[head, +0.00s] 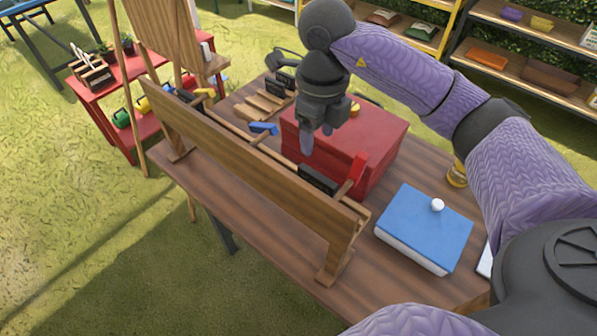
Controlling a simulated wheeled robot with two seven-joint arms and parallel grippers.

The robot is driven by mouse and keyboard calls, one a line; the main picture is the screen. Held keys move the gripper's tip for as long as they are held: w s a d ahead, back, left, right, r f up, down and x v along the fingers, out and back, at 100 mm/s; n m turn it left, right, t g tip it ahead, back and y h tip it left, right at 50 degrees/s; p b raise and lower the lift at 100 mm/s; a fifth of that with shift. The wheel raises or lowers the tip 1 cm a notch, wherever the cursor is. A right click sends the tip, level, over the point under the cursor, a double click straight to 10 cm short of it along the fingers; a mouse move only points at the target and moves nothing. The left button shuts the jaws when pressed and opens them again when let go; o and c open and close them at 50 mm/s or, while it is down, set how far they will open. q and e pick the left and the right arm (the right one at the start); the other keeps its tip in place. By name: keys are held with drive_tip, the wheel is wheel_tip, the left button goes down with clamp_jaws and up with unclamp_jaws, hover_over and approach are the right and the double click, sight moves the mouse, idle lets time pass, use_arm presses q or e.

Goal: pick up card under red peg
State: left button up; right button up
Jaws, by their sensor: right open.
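A wooden rack (250,165) with a long upright board stands along the near side of the table. Behind its board are coloured pegs: a red peg (356,170) at the right end, a blue peg (263,128) in the middle and a yellow peg (204,92) at the left. A black card (317,180) sits low beside the red peg, partly hidden by the board. My right gripper (317,140) is open, pointing down, above and behind the rack, left of the red peg and in front of a red box. Its jaws look empty. My left gripper is not in view.
The red box (380,135) stands close behind the rack. A blue-lidded box (425,222) with a white knob is at the table's right. A red stand (88,92) and an easel (160,35) are at the left, shelves (520,75) at the back.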

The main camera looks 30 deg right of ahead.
hover_over(318, 175)
wheel_tip(318, 175, down, 4)
drive_tip(key=shift+s+f, duration=0.1)
drive_tip(key=shift+s, duration=0.05)
wheel_tip(318, 175, down, 5)
drive_tip(key=shift+r, duration=0.15)
drive_tip(key=shift+f, duration=0.25)
drive_tip(key=shift+c, duration=0.9)
clamp_jaws()
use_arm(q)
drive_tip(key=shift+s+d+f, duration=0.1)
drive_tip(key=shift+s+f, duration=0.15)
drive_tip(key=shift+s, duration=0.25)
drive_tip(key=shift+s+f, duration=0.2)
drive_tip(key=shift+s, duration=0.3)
